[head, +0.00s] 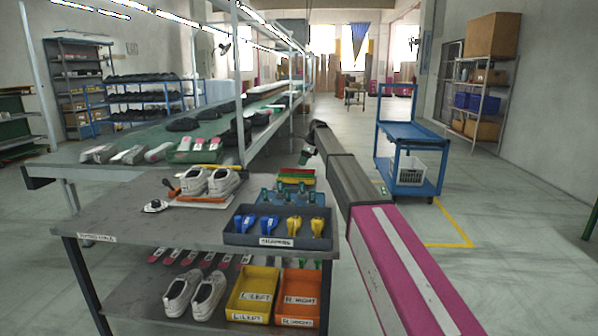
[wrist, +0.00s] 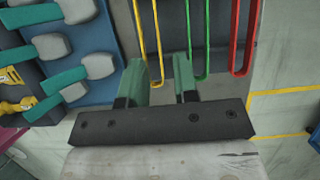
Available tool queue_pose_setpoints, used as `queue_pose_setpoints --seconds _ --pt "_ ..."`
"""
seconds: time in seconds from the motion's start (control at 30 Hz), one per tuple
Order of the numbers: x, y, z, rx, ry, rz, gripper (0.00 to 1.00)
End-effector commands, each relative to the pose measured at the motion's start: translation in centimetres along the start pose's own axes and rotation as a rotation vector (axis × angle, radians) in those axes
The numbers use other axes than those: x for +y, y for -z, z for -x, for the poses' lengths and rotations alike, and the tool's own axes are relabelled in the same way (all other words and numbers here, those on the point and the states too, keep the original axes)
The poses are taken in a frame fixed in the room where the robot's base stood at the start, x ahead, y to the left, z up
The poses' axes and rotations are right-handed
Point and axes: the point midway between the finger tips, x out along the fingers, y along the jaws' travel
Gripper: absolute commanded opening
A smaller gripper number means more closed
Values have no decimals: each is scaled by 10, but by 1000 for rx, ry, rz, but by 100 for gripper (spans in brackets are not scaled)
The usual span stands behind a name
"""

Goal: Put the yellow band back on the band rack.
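In the wrist view, the yellow band (wrist: 139,38) is a narrow long loop at the top, left of a green band (wrist: 189,40) and a red band (wrist: 252,40). In the head view, the band rack (head: 297,175) shows small coloured strips at the cart's back right. My gripper is small and dark near there, its fingers unclear.
A blue tray (wrist: 108,55) with teal-handled, grey-headed tools lies left of my gripper. In the head view, a grey tray (head: 270,240) holds blue and yellow tools. White shoes (head: 210,180) sit on the cart.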

Motion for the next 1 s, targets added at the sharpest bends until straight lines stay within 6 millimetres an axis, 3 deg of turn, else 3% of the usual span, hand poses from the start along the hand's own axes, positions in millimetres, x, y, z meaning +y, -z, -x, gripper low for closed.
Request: queue_pose_setpoints --seconds 0.1,0.3,1.0 --pt "0 0 16 0 1 0 28" --pt "0 0 26 0 0 0 28" --pt "0 0 26 0 0 0 28"
